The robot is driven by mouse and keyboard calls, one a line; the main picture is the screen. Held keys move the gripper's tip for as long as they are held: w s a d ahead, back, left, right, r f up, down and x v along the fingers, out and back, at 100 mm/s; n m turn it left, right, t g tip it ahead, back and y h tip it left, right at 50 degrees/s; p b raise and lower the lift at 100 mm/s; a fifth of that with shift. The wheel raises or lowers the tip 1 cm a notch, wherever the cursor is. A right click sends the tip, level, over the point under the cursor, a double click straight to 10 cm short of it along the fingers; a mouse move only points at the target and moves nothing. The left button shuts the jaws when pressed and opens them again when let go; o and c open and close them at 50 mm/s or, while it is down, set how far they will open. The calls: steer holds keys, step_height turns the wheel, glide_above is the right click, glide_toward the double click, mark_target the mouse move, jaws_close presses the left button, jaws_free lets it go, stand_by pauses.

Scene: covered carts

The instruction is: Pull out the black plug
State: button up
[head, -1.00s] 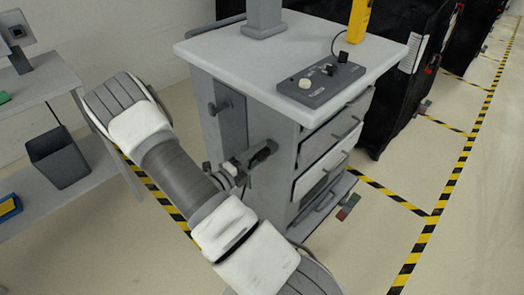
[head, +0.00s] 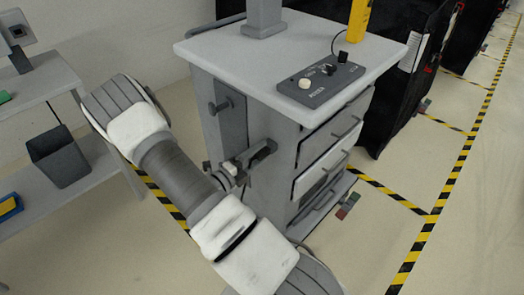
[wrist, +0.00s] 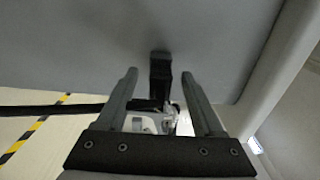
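A black plug (head: 342,57) stands on the dark control panel (head: 320,82) on top of the grey cart, with a thin black cable looping up behind it in the head view. My gripper (head: 258,154) is beside the cart, below the tabletop and well below the panel. In the wrist view its two fingers (wrist: 160,92) are spread apart, so it is open. A dark block (wrist: 160,78) joined to a grey surface shows between and beyond the fingers. I cannot tell whether this block is a plug or a handle, nor whether the fingers touch it.
The cart top (head: 225,45) has a grey post and a yellow upright object (head: 358,20) on it. Several drawers with handles face right. A shelf table with a dark bin (head: 60,160) stands at left.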

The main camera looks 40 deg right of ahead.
mark_target(251, 160)
jaws_close()
stand_by(1.0)
steer(key=shift+a, duration=0.1)
steer(key=shift+s+a+p, duration=0.15)
steer(key=shift+a+p, duration=0.3)
steer(key=shift+a, duration=1)
steer(key=shift+s+a+p, duration=0.1)
steer(key=shift+a+p, duration=0.35)
steer(key=shift+a, duration=1)
